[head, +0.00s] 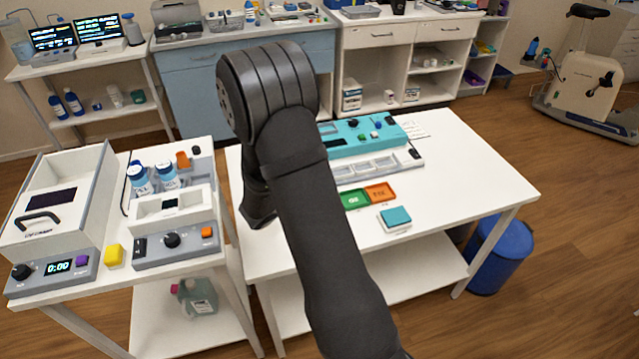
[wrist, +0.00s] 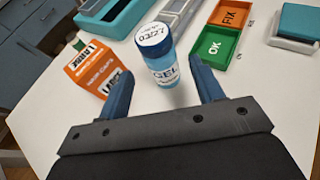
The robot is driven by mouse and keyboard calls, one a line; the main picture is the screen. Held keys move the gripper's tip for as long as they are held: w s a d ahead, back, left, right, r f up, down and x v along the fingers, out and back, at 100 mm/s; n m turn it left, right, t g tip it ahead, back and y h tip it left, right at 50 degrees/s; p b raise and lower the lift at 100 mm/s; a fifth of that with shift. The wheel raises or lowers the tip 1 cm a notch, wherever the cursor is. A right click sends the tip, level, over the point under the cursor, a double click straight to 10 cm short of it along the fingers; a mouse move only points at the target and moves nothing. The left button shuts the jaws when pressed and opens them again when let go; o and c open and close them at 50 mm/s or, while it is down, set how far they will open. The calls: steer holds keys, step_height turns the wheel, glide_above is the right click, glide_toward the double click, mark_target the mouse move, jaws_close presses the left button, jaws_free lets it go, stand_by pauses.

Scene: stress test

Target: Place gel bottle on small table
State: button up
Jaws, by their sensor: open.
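In the head view my arm hides the gripper and this bottle. A smaller white table (head: 70,297) stands at the left in the head view, holding devices and two similar blue bottles (head: 153,177).
An orange box (wrist: 92,68) stands left of the gel bottle. Green (head: 353,199) and orange (head: 380,192) trays, a teal-topped box (head: 395,219) and a teal device (head: 362,137) sit on the large white table (head: 470,185). Its right part is clear. A yellow block (head: 113,254) sits on the smaller table.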

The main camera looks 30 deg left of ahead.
steer(key=shift+o, duration=0.5)
steer(key=v, duration=0.6)
steer(key=shift+f, duration=0.1)
steer(key=f+t, duration=0.1)
steer(key=f, duration=0.1)
steer(key=d+f+t+h, duration=0.1)
steer(key=shift+w+f+t, duration=0.1)
steer(key=shift+w+t, duration=0.2)
steer(key=shift+w, duration=0.1)
steer(key=shift+f+t, duration=0.9)
steer(key=shift+t, duration=0.1)
steer(key=w, duration=0.4)
steer(key=w+d, duration=0.1)
steer(key=w, duration=0.1)
steer(key=shift+w+r, duration=0.15)
steer(key=shift+w, duration=1.3)
steer(key=shift+w+r, duration=0.15)
steer(key=shift+w, duration=1.3)
steer(key=c, duration=1.2)
